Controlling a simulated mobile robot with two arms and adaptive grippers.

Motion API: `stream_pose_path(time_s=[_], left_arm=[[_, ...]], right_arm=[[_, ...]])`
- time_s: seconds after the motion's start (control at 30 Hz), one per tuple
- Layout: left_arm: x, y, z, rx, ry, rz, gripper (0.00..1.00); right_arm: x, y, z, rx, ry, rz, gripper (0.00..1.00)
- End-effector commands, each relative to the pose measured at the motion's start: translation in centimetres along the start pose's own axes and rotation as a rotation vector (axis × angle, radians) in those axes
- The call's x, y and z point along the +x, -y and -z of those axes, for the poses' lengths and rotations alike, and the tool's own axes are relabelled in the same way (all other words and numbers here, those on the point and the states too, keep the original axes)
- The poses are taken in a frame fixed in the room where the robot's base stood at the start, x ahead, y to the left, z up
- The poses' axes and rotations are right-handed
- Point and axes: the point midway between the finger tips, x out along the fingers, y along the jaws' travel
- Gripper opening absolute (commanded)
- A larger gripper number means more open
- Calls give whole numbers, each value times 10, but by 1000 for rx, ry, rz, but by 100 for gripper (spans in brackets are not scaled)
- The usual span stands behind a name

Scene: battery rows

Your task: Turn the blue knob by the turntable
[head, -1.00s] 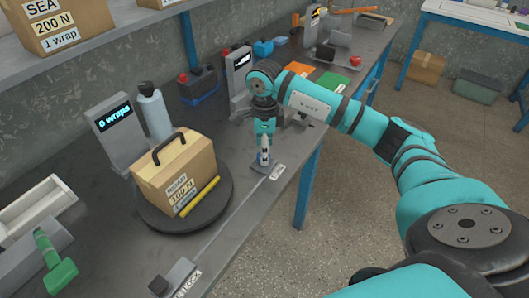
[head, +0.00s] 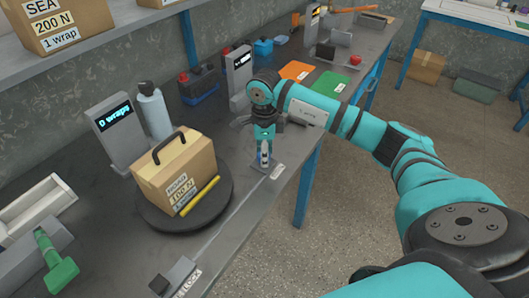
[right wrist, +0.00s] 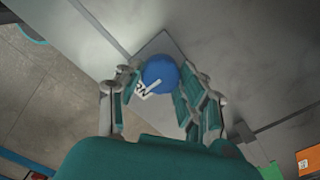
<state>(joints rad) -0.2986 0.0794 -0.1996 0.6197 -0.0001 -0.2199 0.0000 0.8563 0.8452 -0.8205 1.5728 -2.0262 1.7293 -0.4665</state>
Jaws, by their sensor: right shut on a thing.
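The blue knob (right wrist: 160,72) is a round cap with a white pointer line and a partly covered white label beside it. It sits on a grey plate on the bench. My right gripper (right wrist: 157,80) is shut on it, one finger on each side. In the head view the right gripper (head: 264,154) points down at the plate by the turntable and hides most of the knob. The dark round turntable (head: 226,188) carries a cardboard box (head: 176,172) with a black handle and a yellow bar at its front. My left gripper is not in view.
A display post (head: 118,132) reading "0 wraps" and a grey bottle (head: 154,112) stand behind the turntable. A second post (head: 238,76) stands behind my right gripper. A switch block (head: 172,278) labelled LOCK is at the front edge. A green-handled tool (head: 58,268) lies at left.

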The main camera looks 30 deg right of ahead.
Motion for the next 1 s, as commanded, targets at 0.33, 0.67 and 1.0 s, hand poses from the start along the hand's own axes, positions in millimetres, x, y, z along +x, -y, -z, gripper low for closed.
stream_pose_path(time_s=[0.33, 0.67, 1.0], left_arm=[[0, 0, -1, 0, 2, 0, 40], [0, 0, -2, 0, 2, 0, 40], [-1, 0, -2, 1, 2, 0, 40]], right_arm=[[-1, 0, 0, 73, 1, 1, 6], [-1, 0, 0, 328, 1, 2, 6], [-1, -1, -1, 650, 2, 1, 6]])
